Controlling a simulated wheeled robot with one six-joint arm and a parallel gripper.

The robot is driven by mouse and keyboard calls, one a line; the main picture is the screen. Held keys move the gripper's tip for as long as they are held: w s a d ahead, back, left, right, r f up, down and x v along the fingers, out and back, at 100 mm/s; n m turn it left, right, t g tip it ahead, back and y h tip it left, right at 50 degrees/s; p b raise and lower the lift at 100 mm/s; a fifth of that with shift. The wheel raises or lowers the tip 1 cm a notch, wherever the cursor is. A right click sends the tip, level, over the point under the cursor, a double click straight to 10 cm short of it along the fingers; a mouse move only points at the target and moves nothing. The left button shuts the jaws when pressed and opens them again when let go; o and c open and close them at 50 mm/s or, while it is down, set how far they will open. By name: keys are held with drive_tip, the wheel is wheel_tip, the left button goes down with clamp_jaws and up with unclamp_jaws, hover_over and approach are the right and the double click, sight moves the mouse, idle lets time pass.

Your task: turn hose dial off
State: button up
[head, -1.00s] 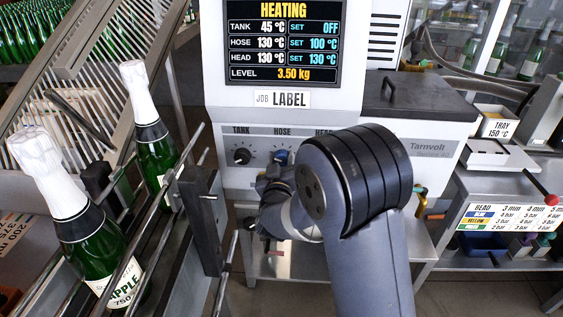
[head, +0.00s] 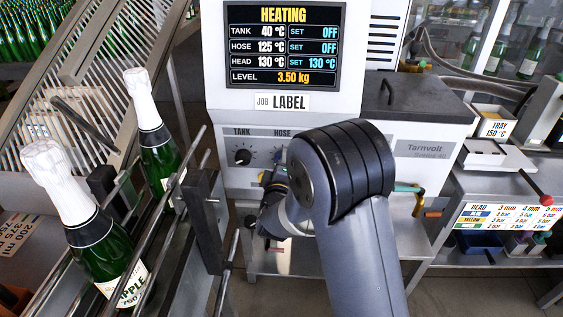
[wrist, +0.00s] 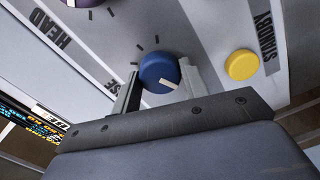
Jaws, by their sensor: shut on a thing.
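The blue hose dial (wrist: 155,68) is on the machine's slanted panel in the wrist view, with a pale pointer mark on its face. My gripper (wrist: 158,88) has one finger on each side of the dial and is shut on it. The "HOSE" lettering beside it is partly covered by a finger. In the head view my arm hides most of the hose dial. The display (head: 284,46) there reads HOSE 125 °C, SET OFF; TANK is also set to OFF and HEAD to 130 °C.
The tank dial (head: 243,157) is left of my wrist. A purple dial (wrist: 84,2) and a yellow standby button (wrist: 241,65) flank the blue dial. Bottles (head: 98,243) on a railed rack stand close on the left. A side table (head: 505,213) is at the right.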

drive_tip(key=shift+n, duration=0.5)
drive_tip(key=o, duration=1)
drive_tip(key=shift+s, duration=0.1)
drive_tip(key=s, duration=0.5)
drive_tip(key=s+b, duration=0.1)
drive_tip(key=s, duration=0.4)
drive_tip(key=shift+s+a, duration=0.2)
drive_tip(key=shift+s, duration=0.15)
drive_tip(key=shift+w, duration=0.15)
drive_tip(key=w+p, duration=0.1)
drive_tip(key=w, duration=0.9)
drive_tip(key=shift+w+d, duration=0.15)
drive_tip(key=shift+w, duration=0.15)
